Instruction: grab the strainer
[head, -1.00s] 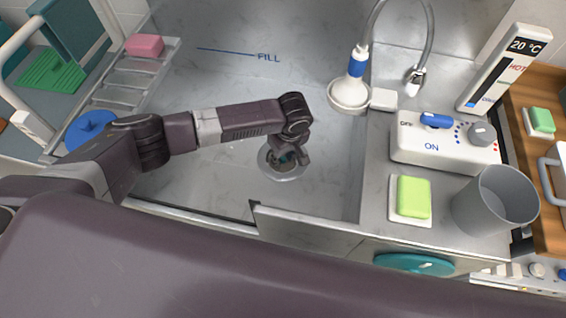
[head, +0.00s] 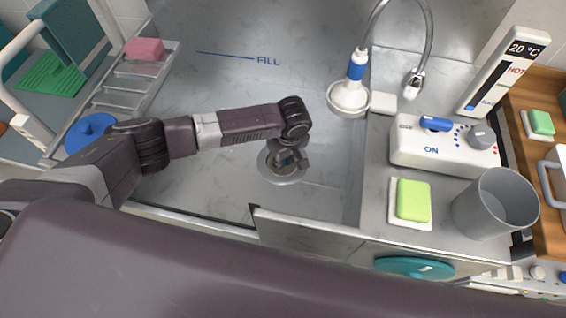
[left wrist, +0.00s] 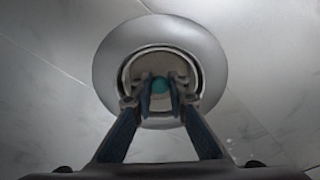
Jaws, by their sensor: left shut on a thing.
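The strainer sits in the round drain of the grey basin, with its teal knob (left wrist: 160,85) showing between my fingertips in the left wrist view. A wide metal drain ring (left wrist: 208,52) surrounds it, and the ring also shows in the head view (head: 277,176). My left gripper (head: 290,164) reaches down over the drain. In the left wrist view its two fingers (left wrist: 160,98) are closed on the knob from both sides. In the head view the gripper hides most of the strainer. My right gripper is in neither view.
A white shower head (head: 348,98) hangs at the basin's right wall. A control box (head: 445,150), a green soap (head: 413,200) and a grey cup (head: 490,205) stand on the right ledge. A metal rack (head: 125,85) with pink soap is at left. The basin floor is otherwise clear.

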